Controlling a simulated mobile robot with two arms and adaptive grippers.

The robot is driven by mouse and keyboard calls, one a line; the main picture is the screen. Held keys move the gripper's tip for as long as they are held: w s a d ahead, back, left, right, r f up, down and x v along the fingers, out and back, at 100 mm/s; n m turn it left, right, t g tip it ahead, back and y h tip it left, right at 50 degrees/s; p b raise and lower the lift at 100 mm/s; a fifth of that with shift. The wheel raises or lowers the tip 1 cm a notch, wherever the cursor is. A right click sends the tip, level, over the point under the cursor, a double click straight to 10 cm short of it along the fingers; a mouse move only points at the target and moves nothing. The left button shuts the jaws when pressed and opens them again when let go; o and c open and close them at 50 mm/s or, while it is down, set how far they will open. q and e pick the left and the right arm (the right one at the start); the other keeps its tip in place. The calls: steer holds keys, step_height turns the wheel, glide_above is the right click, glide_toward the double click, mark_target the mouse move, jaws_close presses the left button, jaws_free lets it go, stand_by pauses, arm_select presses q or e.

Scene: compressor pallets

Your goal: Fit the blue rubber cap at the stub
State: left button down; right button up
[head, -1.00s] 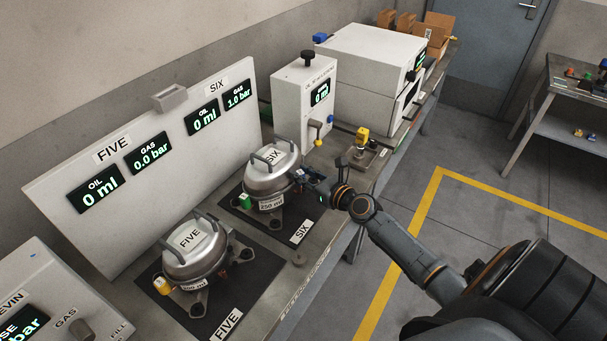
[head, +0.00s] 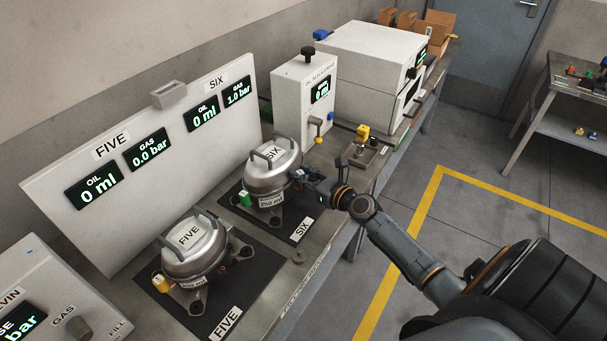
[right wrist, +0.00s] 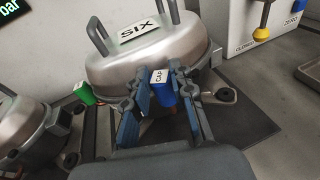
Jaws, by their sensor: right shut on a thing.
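Compressor SIX (head: 270,170) is a silver dome with handles, standing on a dark mat beside compressor FIVE (head: 193,247). My right gripper (head: 302,178) reaches in from the right to the side of compressor SIX. In the right wrist view it (right wrist: 172,82) is shut on the blue rubber cap (right wrist: 163,94), which has a white label reading CAP. The cap is close in front of the compressor's side. The stub is hidden behind the cap and fingers, so I cannot tell whether they touch. My left gripper is not in view.
A green cap (right wrist: 85,94) is on the left side of compressor SIX. A yellow part (head: 161,284) is on compressor FIVE. A display panel (head: 150,175) stands behind, and a white oil unit (head: 303,98) stands beyond SIX. The floor right of the bench is clear.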

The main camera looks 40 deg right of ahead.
steer(key=shift+f+b, duration=0.8)
steer(key=shift+f, duration=0.2)
steer(key=o, duration=1)
steer(key=shift+r, duration=0.1)
steer(key=shift+s, duration=0.1)
steer(key=v, duration=1.1)
steer(key=shift+s, duration=0.4)
